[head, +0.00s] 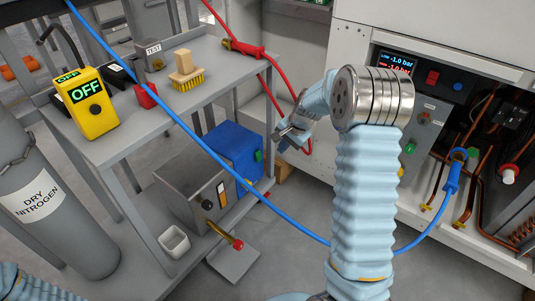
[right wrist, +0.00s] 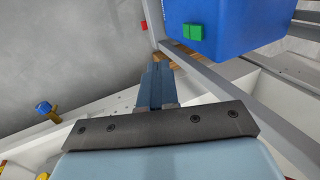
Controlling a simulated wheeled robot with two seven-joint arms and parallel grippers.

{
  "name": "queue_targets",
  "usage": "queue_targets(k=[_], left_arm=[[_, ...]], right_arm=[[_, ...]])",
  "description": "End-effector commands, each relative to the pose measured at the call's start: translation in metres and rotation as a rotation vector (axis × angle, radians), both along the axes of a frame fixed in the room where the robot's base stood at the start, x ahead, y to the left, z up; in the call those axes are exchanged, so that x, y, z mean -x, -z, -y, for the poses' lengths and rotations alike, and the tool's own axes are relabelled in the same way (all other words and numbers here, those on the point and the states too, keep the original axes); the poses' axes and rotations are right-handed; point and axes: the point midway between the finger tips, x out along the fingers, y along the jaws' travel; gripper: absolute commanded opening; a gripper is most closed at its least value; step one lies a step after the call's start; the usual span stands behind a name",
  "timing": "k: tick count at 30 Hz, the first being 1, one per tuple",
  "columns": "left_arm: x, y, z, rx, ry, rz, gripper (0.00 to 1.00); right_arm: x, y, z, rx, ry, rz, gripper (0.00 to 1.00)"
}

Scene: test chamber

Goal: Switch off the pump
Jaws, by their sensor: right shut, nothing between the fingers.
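The pump, with a blue motor housing (head: 235,146) and a grey metal body (head: 190,195), sits on the lower shelf of the grey cart. A green switch (head: 258,155) is on the housing's right end. In the right wrist view the blue housing (right wrist: 230,25) is at the top, with the two-part green switch (right wrist: 193,32) on it. My right gripper (head: 284,134) is shut and empty, above and right of the switch in the head view. Its closed fingers (right wrist: 158,84) point towards the area just left of the switch, apart from it. My left gripper is out of view.
A blue hose (head: 165,108) crosses in front of the cart, and a red hose (head: 279,95) hangs behind my right gripper. A yellow gauge (head: 88,108) reading OFF stands on the cart top. A grey nitrogen cylinder (head: 60,235) is at left, an open machine (head: 425,130) at right.

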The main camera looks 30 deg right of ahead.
Motion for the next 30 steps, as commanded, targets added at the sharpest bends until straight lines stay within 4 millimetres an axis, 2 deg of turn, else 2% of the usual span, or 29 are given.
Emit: queue_targets(k=[5,16,21,30], left_arm=[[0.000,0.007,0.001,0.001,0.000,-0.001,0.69],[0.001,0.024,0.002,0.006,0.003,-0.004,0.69],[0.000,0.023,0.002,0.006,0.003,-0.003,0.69],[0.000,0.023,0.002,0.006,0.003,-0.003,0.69]], right_arm=[[-0.007,0.024,-0.003,-0.001,-0.001,-0.004,0.00],[-0.034,0.096,-0.015,-0.001,-0.002,-0.002,0.00],[-0.058,0.092,-0.024,0.002,-0.003,0.001,0.00],[-0.071,0.091,-0.030,0.000,-0.001,0.000,0.00]])
